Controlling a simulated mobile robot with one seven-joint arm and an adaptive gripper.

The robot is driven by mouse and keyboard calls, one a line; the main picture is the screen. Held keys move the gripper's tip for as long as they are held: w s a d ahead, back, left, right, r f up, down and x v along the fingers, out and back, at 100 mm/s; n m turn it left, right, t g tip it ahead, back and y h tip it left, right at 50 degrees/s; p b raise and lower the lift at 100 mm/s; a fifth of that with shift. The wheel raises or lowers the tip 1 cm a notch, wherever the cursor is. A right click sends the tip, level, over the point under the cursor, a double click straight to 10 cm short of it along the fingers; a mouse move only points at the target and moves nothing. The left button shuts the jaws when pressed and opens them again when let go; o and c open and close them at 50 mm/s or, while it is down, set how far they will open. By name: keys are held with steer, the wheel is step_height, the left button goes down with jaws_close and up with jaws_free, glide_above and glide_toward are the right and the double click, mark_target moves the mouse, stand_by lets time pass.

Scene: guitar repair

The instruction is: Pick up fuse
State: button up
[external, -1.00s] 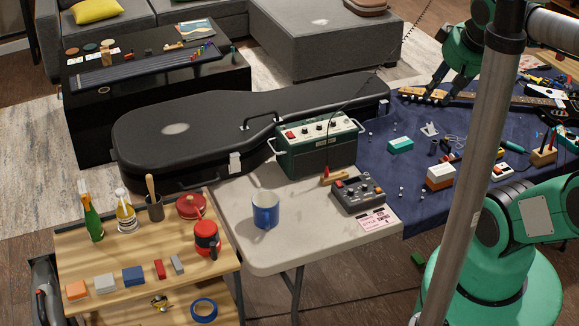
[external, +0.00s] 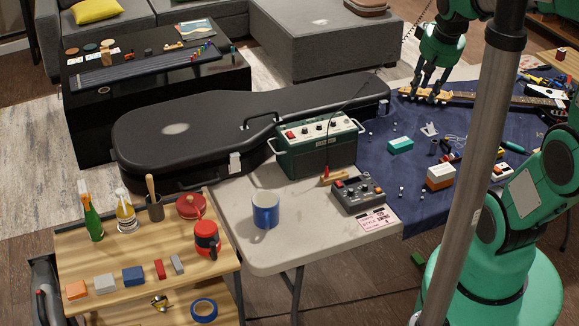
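I cannot make out a fuse for certain; several tiny pale pieces (external: 402,188) lie on the blue cloth (external: 385,165), too small to identify. My gripper (external: 428,92) is over the far part of the cloth, above or close to the guitar headstock (external: 418,94). Its dark fingers look spread apart, and I see nothing held between them. I cannot tell whether the fingertips touch the headstock.
The guitar neck (external: 475,99) runs right along the cloth. A teal box (external: 400,146) and an orange-and-white box (external: 440,178) stand nearer. A green amplifier (external: 308,153), pedal unit (external: 358,195) and blue mug (external: 266,210) occupy the grey table. A metal pole hides part of the cloth.

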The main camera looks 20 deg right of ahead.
steer(key=w+d+f+m+g, duration=0.1)
steer(key=w+d+f, duration=0.45)
steer(key=f, duration=0.25)
steer(key=m+g, duration=0.3)
steer(key=m, duration=0.1)
glide_above(424, 192)
step_height(424, 192, down, 24)
steer(key=shift+w+d+f+p, duration=0.2)
steer(key=shift+w+d+p, duration=0.05)
steer(key=shift+w+p, duration=0.2)
steer(key=shift+s+f+b, duration=0.1)
steer(key=shift+f+b, duration=0.55)
steer(key=shift+f, duration=3.65)
steer(key=shift+s+a+f+b, duration=0.1)
steer(key=shift+f+b, duration=0.2)
steer(key=shift+f, duration=1)
steer(key=shift+a+f+b, duration=0.1)
steer(key=shift+f+b, duration=0.15)
steer(key=shift+f, duration=1.05)
